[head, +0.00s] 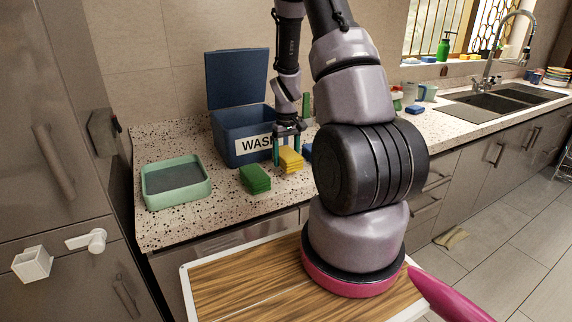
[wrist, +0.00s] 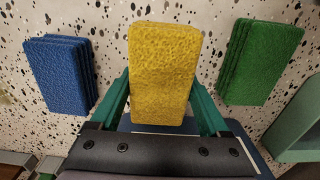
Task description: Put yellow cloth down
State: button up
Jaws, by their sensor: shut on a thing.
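The yellow cloth (head: 291,161), a thick rough-textured block, is between the fingers of my gripper (head: 289,155), in front of the blue wash bin. In the wrist view the yellow cloth (wrist: 165,60) fills the space between the two green fingers of my gripper (wrist: 162,95), which is shut on it. It looks larger there than the cloths on either side. I cannot tell whether its underside touches the counter.
A green cloth stack (head: 255,179) and a blue one (wrist: 62,75) lie on the speckled counter (head: 215,222) on either side. The open blue bin (head: 228,124) labelled "WASH" stands behind. A pale green tray (head: 150,200) sits at the left. Bare counter shows in front.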

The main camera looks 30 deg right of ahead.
aim_at(286, 152)
jog(key=shift+f, duration=1.35)
jog(key=shift+f, duration=0.1)
jog(key=o, duration=1.5)
jog(key=shift+c, duration=0.2)
notch_tip(286, 152, up, 12)
jog(key=shift+r, duration=0.1)
jog(key=s+a+r+m+t, duration=0.1)
jog(key=s+a+r+t, duration=0.2)
jog(key=r, duration=0.6)
jog(key=s+a+r+m+t, duration=0.1)
jog(key=s+a+r, duration=0.3)
jog(key=r, duration=0.5)
jog(key=s+a+r+m+t+y, duration=0.1)
jog(key=s+a+r, duration=0.2)
jog(key=s, duration=0.3)
jog(key=s+a+r+m+t+y, duration=0.1)
jog(key=s+a+r+t, duration=0.1)
jog(key=s+r, duration=0.4)
jog(key=shift+s+a+r+m, duration=0.2)
jog(key=shift+s+a+m, duration=0.1)
jog(key=shift+s+a, duration=0.4)
